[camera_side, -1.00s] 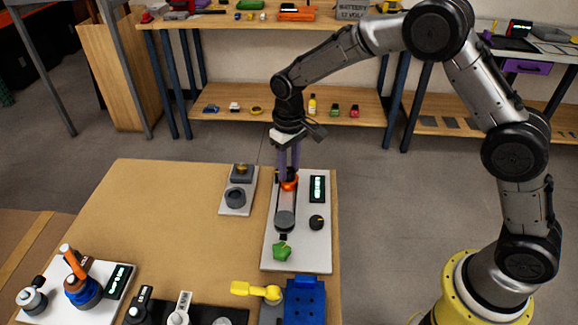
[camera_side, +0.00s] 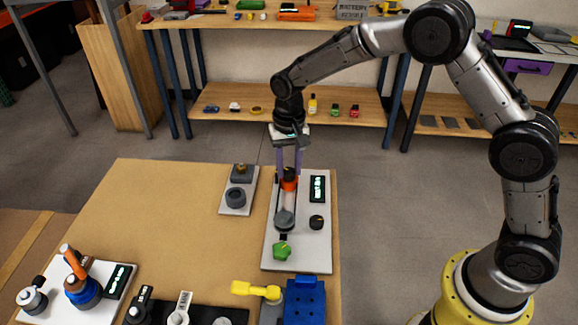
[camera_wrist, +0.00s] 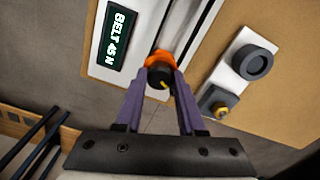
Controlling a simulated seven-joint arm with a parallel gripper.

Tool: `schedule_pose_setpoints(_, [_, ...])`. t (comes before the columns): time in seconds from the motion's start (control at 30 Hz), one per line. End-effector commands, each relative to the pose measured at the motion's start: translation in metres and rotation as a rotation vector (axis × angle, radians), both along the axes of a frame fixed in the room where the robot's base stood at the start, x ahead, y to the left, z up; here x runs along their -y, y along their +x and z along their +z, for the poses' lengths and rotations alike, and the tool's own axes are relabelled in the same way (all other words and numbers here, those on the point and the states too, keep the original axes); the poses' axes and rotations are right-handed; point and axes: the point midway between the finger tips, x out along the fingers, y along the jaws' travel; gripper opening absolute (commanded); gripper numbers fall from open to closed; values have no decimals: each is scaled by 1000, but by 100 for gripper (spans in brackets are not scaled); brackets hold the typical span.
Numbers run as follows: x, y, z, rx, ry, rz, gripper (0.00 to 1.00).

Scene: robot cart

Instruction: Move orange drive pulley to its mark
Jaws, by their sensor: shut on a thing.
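The orange drive pulley (camera_side: 289,184) sits at the far end of the belt unit on a white base plate (camera_side: 318,250). My gripper (camera_side: 289,174) points down over it, its purple fingers on either side. In the wrist view the orange pulley (camera_wrist: 158,60) with a dark knob on top lies between the fingertips of my gripper (camera_wrist: 160,80), which is shut on it. A grey roller (camera_side: 284,220) stands at the near end of the belt. The pulley's mark cannot be made out.
A display (camera_side: 317,188) reading "BELT 45 N" in the wrist view and a black knob (camera_side: 316,222) stand right of the belt. A green knob (camera_side: 282,251) is in front. A plate with a grey ring (camera_side: 236,197) lies to the left. The table's left-middle is clear.

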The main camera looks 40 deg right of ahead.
Motion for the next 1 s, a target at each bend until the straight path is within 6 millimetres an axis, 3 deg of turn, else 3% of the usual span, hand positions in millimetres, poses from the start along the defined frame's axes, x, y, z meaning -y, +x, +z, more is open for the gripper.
schedule_pose_setpoints(0.37, [0, 1, 3, 5, 1, -2, 0])
schedule_pose_setpoints(0.4, [0, 1, 3, 5, 1, -2, 46])
schedule_pose_setpoints(0.53, [0, 1, 2, 4, 0, -1, 69])
schedule_pose_setpoints(0.83, [0, 0, 2, 1, 0, -1, 69])
schedule_pose_setpoints(1.0, [0, 1, 16, 5, 1, -1, 69])
